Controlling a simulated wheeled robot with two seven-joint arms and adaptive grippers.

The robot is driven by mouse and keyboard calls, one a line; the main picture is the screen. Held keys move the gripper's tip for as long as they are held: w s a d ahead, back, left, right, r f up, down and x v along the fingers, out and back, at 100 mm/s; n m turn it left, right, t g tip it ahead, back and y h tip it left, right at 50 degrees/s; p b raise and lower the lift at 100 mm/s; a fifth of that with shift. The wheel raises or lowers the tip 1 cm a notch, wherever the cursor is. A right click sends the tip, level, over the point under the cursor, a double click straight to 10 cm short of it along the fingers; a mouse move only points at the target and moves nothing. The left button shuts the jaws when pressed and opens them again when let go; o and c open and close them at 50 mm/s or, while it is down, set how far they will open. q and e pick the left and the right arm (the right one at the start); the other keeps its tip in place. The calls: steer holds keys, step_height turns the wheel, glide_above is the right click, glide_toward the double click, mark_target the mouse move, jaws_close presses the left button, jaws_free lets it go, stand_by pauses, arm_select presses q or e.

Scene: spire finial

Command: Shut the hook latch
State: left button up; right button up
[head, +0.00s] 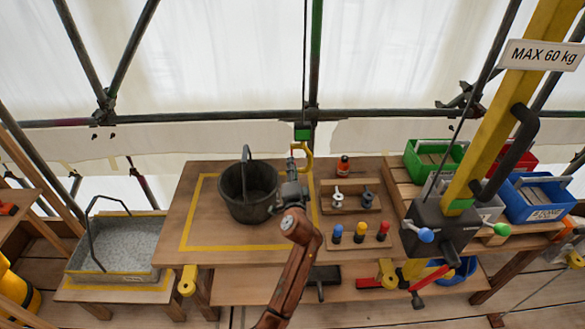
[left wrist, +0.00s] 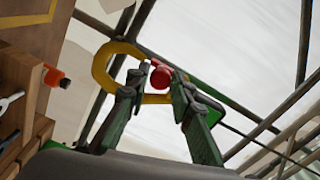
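The yellow hook (head: 308,160) hangs from a cable below a green block (head: 302,134), over the table's back edge. In the left wrist view the hook (left wrist: 104,62) curves round on the left. A red knob (left wrist: 161,76), seemingly part of the latch, shows by the hook's opening. My left gripper (head: 294,172) is up at the hook. In the left wrist view its fingers (left wrist: 159,80) are apart, with the red knob between their tips. I cannot tell whether they touch it. The latch's position is unclear, partly hidden by the fingers. My right gripper is not in view.
A dark bucket (head: 248,192) with an upright handle stands on the table left of my arm. An orange bottle (head: 343,166), a wooden fittings holder (head: 350,198) and coloured pegs (head: 360,232) are to the right. A yellow hoist post (head: 500,110) rises further right.

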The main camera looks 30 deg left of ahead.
arm_select(q)
steer(key=o, duration=0.3)
steer(key=shift+o, duration=0.2)
step_height(320, 180, up, 10)
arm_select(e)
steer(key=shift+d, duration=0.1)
arm_select(q)
steer(key=shift+r, duration=0.15)
stand_by(0.3)
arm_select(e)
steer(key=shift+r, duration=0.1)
arm_select(q)
steer(key=p+v, duration=0.2)
steer(key=v, duration=0.7)
steer(key=shift+p, duration=0.4)
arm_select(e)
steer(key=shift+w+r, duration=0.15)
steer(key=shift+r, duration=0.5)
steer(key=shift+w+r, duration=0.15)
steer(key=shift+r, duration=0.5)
